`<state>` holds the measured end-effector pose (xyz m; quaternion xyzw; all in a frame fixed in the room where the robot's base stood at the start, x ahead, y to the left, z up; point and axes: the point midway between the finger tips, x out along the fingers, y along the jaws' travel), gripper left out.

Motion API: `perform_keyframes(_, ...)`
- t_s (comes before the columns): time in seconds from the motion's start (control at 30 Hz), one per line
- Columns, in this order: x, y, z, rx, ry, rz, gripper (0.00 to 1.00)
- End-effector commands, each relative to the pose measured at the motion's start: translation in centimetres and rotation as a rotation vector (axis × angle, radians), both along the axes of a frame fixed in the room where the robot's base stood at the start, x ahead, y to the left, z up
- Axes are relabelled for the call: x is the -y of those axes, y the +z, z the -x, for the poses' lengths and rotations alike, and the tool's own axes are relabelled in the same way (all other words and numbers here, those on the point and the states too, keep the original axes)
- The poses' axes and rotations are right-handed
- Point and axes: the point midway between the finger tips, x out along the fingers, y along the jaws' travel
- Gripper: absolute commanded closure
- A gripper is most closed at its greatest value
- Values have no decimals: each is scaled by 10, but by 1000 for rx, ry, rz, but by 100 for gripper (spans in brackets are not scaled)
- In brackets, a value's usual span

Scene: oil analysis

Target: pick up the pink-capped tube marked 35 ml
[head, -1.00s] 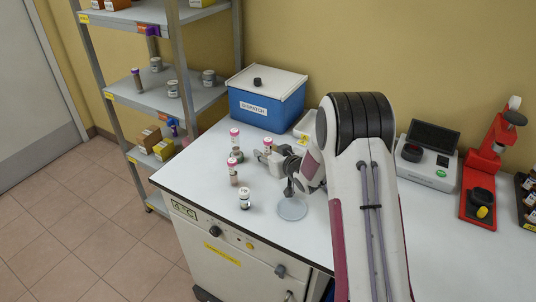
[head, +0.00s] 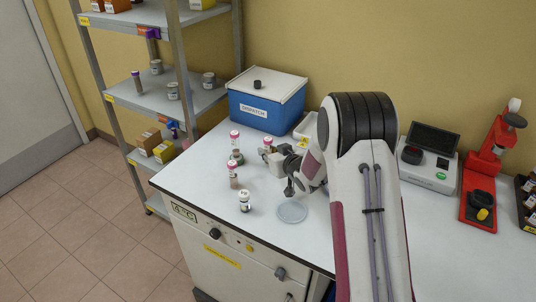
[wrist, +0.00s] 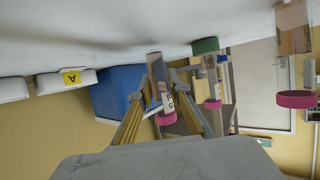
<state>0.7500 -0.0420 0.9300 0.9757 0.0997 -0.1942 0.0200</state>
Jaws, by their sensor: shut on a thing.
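My gripper (wrist: 163,92) is shut on a pink-capped tube (wrist: 158,78), with a finger on each side of it. The tube has a white label whose marking I cannot read fully. In the head view my gripper (head: 275,157) holds this tube (head: 267,144) upright, near or just above the bench.
A white-capped jar (head: 244,202) and a round glass dish (head: 292,212) are on the front of the bench (head: 207,187). A blue lidded box (head: 262,112) and a white tray (head: 306,128) stand behind. A grey instrument (head: 427,160) and a red stand (head: 480,192) are on the right.

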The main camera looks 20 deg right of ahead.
Motion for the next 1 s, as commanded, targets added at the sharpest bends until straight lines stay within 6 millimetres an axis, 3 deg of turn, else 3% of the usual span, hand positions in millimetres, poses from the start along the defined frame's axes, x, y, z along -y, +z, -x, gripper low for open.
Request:
perform_keyframes(0.6,0,76,0,3,0,0,100)
perform_keyframes(1.0,0,89,0,0,0,0,100)
